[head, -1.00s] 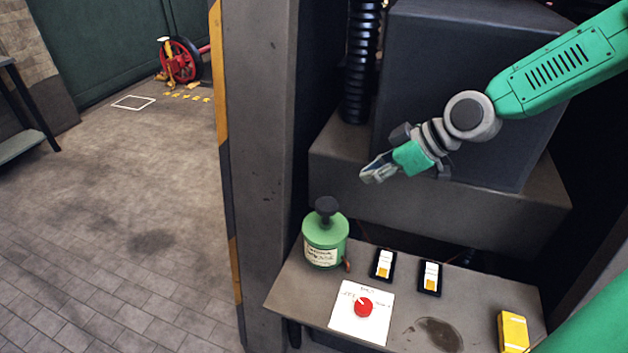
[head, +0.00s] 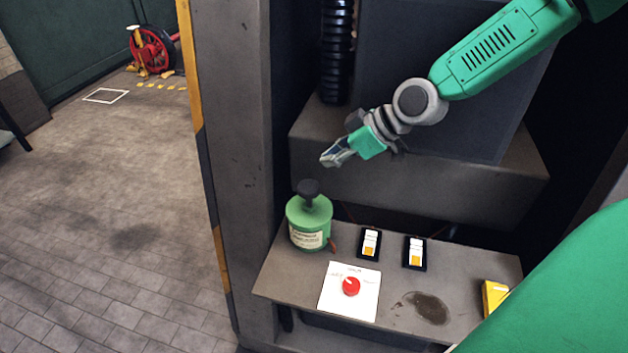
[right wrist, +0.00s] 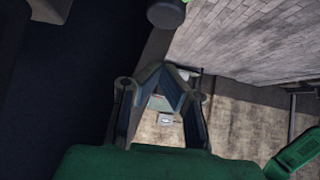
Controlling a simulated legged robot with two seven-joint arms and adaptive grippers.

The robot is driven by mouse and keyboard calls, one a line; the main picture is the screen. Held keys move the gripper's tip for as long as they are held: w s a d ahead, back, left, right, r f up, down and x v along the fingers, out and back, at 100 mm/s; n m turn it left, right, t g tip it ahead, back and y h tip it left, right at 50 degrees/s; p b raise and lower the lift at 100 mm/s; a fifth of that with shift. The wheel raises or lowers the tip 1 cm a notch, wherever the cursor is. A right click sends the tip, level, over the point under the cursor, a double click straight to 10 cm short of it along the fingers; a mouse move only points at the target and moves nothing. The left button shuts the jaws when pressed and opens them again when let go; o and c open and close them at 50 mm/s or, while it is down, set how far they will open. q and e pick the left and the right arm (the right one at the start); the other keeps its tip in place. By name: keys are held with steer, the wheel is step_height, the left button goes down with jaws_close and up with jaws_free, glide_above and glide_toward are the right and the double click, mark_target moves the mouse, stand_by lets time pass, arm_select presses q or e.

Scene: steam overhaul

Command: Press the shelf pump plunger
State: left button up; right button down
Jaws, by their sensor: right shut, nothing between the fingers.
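The shelf pump is a green canister (head: 309,222) with a pale label, standing upright at the left end of the grey shelf (head: 290,275). Its black plunger knob (head: 308,188) stands up above the body. In the right wrist view a dark round knob (right wrist: 165,13) shows at the top edge, with a bit of green beside it. My right gripper (head: 328,162) is shut and empty, above and slightly right of the knob and apart from it. Its fingers also show in the right wrist view (right wrist: 163,72). My left gripper is not in view.
On the shelf are two rocker switches (head: 370,244) (head: 415,253), a red knob (head: 351,287) on a white plate, a dark stain and a yellow block (head: 494,298). A grey pillar (head: 235,150) stands left of the pump. A large dark box (head: 430,80) is behind my right arm.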

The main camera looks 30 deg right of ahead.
mark_target(319, 191)
steer(key=x, duration=0.4)
steer(key=shift+w+a+f, duration=0.15)
steer(key=shift+a+f, duration=0.05)
steer(key=shift+f, duration=0.05)
steer(key=f, duration=0.3)
steer(key=shift+w+a, duration=0.2)
steer(key=shift+d+f, duration=0.25)
steer(key=shift+f, duration=0.35)
steer(key=shift+a, duration=0.1)
steer(key=shift+f, duration=0.25)
step_height(319, 191, down, 3)
steer(key=b, duration=0.2)
steer(key=shift+s+f+b, duration=0.15)
steer(key=shift+b, duration=0.15)
